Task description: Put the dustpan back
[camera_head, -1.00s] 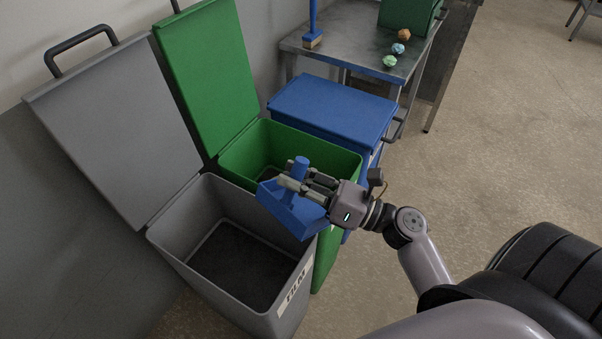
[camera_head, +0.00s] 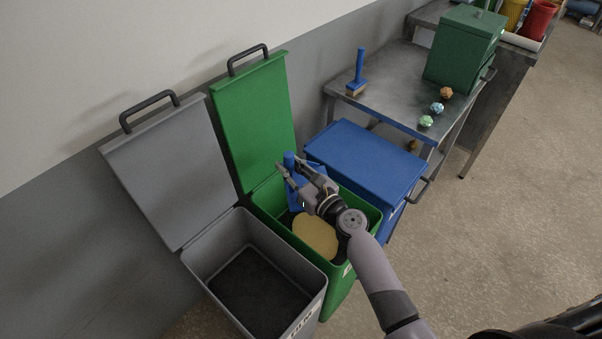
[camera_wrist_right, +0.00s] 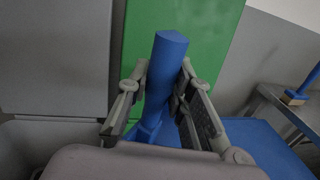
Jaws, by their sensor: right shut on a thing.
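The blue dustpan (camera_head: 291,196) is in my right gripper (camera_head: 292,172), above the back part of the open green bin (camera_head: 362,209). The fingers are shut on its handle, which points upward. In the right wrist view the blue handle (camera_wrist_right: 160,85) stands between the two fingers (camera_wrist_right: 160,100). The pan below is mostly hidden by the gripper. My left gripper is not in view.
An open grey bin (camera_head: 226,225) stands to the left, and a closed blue bin (camera_head: 365,158) to the right. A yellow rounded thing (camera_head: 316,236) shows inside the green bin. The metal table (camera_head: 395,75) holds a blue-handled brush (camera_head: 360,68), several small crumpled balls (camera_head: 437,107) and a green box (camera_head: 462,55).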

